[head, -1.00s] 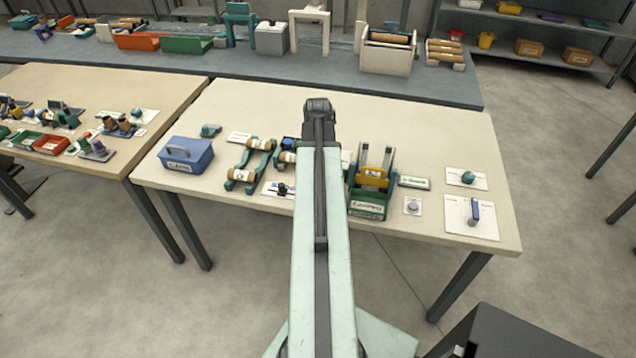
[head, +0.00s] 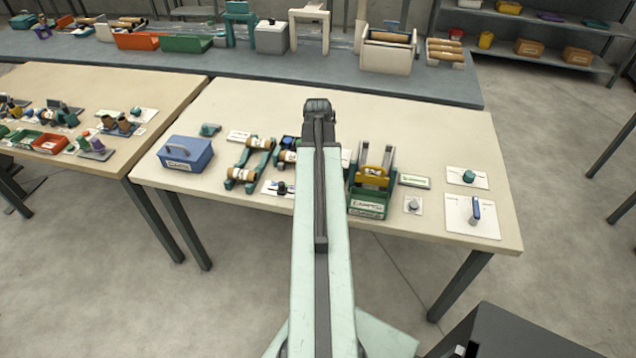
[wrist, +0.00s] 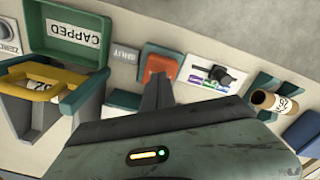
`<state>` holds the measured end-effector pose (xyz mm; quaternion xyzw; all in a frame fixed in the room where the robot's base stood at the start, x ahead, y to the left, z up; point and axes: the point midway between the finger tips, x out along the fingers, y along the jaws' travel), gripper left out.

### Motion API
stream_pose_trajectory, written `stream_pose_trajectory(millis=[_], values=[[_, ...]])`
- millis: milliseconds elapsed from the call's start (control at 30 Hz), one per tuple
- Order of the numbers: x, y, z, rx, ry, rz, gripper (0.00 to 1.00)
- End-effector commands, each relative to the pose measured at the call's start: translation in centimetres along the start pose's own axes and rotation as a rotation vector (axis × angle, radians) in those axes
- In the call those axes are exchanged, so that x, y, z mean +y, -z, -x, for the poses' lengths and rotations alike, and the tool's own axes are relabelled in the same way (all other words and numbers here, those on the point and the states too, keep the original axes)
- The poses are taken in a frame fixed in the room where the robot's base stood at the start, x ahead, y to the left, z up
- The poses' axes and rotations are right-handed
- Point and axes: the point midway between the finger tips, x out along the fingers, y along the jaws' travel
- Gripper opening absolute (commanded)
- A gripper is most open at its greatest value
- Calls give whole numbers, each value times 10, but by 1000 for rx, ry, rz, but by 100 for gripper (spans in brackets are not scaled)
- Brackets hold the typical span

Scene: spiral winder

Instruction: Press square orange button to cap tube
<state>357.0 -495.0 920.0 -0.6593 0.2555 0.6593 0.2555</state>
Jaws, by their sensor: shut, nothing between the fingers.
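In the wrist view the square orange button (wrist: 160,66) sits in a dark housing near the middle. My gripper (wrist: 159,78) is shut and empty, its fingertips overlapping the button's lower edge. I cannot tell whether they touch it. A cardboard tube (wrist: 276,101) with a printed label lies on a holder to the right. In the head view my own arm hides the button and my gripper.
Left of the button is a green bin (wrist: 65,35) marked CAPPED; it also shows in the head view (head: 366,212). Beside it stands a device with a yellow handle (wrist: 40,82). A black-knobbed slider panel (wrist: 207,76) is close right of the button. A blue box (head: 184,158) stands at the table's left.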

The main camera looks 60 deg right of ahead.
Motion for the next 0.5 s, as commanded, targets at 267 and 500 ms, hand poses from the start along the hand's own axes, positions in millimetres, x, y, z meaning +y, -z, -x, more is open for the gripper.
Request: stream_pose_trajectory(millis=[267, 500], values=[[0, 0, -10, 0, 0, 0, 0], [0, 0, -17, 0, 0, 0, 0]])
